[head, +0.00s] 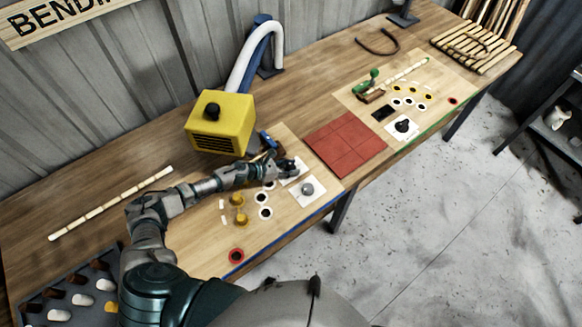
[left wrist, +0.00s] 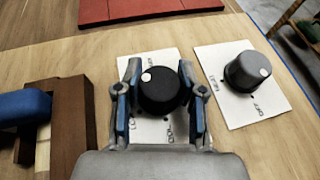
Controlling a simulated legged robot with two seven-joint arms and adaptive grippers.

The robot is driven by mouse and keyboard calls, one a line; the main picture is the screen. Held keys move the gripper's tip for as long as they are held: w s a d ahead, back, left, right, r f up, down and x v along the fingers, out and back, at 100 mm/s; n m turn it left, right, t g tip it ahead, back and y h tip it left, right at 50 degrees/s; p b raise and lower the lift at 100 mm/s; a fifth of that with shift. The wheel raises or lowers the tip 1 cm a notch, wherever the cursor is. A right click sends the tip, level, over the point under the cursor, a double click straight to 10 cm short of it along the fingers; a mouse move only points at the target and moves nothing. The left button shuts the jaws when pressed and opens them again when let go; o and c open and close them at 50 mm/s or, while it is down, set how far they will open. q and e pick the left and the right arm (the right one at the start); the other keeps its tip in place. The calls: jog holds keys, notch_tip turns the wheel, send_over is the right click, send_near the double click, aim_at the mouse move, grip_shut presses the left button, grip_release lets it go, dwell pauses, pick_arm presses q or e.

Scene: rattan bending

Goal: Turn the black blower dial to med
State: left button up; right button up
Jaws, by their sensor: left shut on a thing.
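The black dial (left wrist: 160,92) stands on a white card (left wrist: 158,61) in the left wrist view. A white dot marks its top, toward the upper left. My left gripper (left wrist: 160,96) has one finger on each side of the dial and is shut on it. The card's lettering is partly covered and too small to read surely. In the head view my left gripper (head: 288,168) reaches over this card and hides most of the dial. My right gripper is in neither view.
A grey dial (left wrist: 247,72) on its own card stands close to the right of the held dial. A blue-handled wooden tool (left wrist: 62,120) lies close on the left. The yellow blower (head: 221,124) stands behind my left arm. Red tiles (head: 346,145) lie to the right.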

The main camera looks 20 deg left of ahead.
pick_arm(q)
jog(key=o, duration=1.2)
jog(key=shift+a, duration=0.1)
jog(key=shift+c, duration=0.2)
